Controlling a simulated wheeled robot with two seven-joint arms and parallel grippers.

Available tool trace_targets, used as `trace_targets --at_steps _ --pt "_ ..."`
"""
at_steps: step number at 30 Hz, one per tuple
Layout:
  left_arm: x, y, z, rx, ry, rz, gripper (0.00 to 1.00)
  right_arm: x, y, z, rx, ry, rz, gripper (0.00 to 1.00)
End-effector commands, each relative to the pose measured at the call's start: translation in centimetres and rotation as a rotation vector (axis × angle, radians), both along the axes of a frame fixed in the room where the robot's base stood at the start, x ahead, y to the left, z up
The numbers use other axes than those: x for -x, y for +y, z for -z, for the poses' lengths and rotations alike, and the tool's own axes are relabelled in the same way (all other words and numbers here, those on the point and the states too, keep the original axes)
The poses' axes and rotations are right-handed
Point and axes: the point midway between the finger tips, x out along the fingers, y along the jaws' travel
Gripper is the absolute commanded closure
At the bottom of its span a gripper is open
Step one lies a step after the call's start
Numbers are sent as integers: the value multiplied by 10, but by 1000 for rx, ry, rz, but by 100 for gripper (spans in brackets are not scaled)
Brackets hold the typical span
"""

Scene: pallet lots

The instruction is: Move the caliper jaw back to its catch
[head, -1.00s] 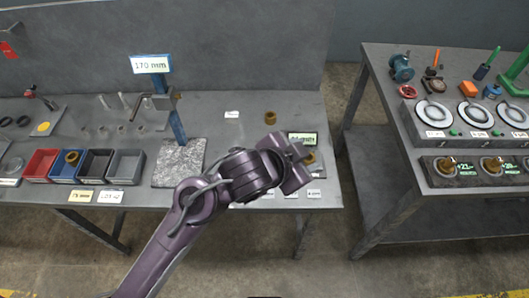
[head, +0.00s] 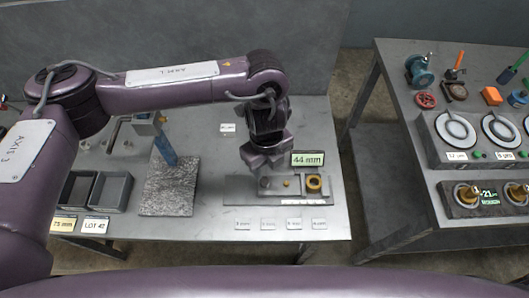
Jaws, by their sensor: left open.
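The caliper (head: 291,198) is a grey fixture on the right end of the bench. Its green display (head: 307,159) reads 44 mm. A brass ring (head: 314,184) sits at its right end, with a small brass knob (head: 287,183) to its left. A grey block (head: 265,184) lies at the left end; I cannot tell which part is the jaw or the catch. My left gripper (head: 262,166) is open and points down just above the left end, seemingly holding nothing. It hides part of the bench behind. My right gripper is not in view.
A granite block (head: 170,190) with a blue stand (head: 165,150) stands left of the caliper. Dark bins (head: 110,191) are farther left. Small label plates (head: 268,225) lie in front of the caliper. A second bench (head: 400,195) with gauges stands right, across a gap.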

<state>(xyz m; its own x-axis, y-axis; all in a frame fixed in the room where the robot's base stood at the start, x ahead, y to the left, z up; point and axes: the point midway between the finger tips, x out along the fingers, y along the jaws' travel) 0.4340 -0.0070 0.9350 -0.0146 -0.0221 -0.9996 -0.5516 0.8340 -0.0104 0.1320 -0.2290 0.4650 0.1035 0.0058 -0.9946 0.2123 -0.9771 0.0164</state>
Motion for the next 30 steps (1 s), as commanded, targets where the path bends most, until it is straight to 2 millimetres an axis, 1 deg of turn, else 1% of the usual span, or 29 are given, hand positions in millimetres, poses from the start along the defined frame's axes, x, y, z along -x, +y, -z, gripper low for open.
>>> trace_targets --at_steps 1,3,5,8,9,12,15,17,20,21,24,26,29,30 --pt "-2 4 -1 -14 0 -3 55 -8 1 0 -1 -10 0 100" --pt "-3 8 2 -25 3 -6 55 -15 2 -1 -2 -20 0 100" --pt "-3 8 8 -26 5 -8 55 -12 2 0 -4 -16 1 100" --pt "-2 8 23 -25 7 -7 55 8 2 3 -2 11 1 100" --pt "-1 8 30 -25 8 -8 55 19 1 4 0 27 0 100" --pt "-2 7 46 -24 6 -8 55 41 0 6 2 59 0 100" --pt "-2 7 58 -24 4 -7 55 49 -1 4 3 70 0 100" --pt "-2 8 65 -25 3 -7 55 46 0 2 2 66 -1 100" --pt "-2 7 72 -23 1 -5 55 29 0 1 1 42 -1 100" --pt "-2 7 74 -23 1 -5 55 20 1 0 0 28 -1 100" --pt "-2 7 76 -22 0 -4 55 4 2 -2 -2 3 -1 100" --pt "-2 7 76 -22 0 -4 55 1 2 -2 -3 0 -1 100" --pt "-2 7 76 -22 0 -5 55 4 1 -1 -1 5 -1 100" --pt "-2 7 76 -22 0 -5 59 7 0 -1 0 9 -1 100"
